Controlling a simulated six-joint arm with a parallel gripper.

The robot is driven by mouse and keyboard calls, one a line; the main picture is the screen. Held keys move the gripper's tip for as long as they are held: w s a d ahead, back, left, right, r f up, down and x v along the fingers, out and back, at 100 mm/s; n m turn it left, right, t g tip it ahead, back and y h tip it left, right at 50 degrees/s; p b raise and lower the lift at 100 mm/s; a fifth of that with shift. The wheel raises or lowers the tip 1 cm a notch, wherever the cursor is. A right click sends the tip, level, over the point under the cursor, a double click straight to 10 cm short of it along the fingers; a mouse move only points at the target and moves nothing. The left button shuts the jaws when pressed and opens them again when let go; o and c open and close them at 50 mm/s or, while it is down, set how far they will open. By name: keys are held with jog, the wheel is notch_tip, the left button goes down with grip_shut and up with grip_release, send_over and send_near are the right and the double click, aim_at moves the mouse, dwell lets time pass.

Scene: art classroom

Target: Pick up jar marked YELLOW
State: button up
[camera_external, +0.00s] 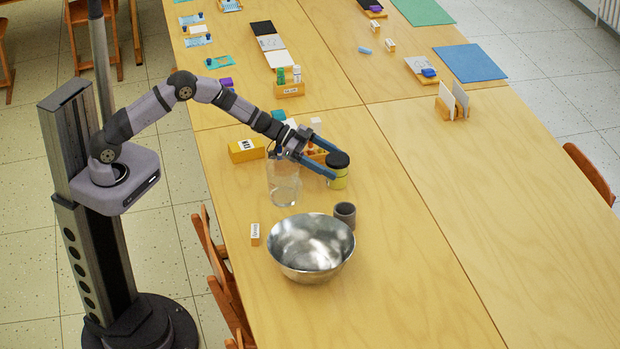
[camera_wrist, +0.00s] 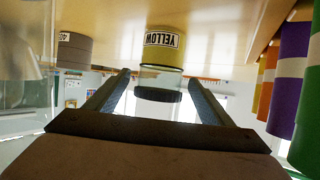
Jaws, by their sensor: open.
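The jar marked YELLOW (camera_external: 338,181) stands upright on the wooden table, with a yellow body and a black lid. In the wrist view the jar (camera_wrist: 163,52) appears upside down, its YELLOW label facing the camera. My gripper (camera_external: 334,165) is open and level at the jar, coming from the left. In the wrist view my gripper (camera_wrist: 158,77) has one finger on each side of the jar's outline, with gaps showing. I cannot tell how far the fingertips reach along the jar's sides.
A clear glass container (camera_external: 284,186) stands under my wrist. A steel bowl (camera_external: 310,247) and a small grey cup (camera_external: 345,214) stand nearer the camera. A yellow labelled box (camera_external: 246,151) lies behind, left. Colored tubes (camera_wrist: 288,70) show close on the wrist view's right. Table right of the jar is clear.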

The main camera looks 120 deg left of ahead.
jog(key=c, duration=1.3)
jog(key=shift+r, duration=0.1)
notch_tip(320, 180, up, 10)
jog(key=shift+p, duration=0.65)
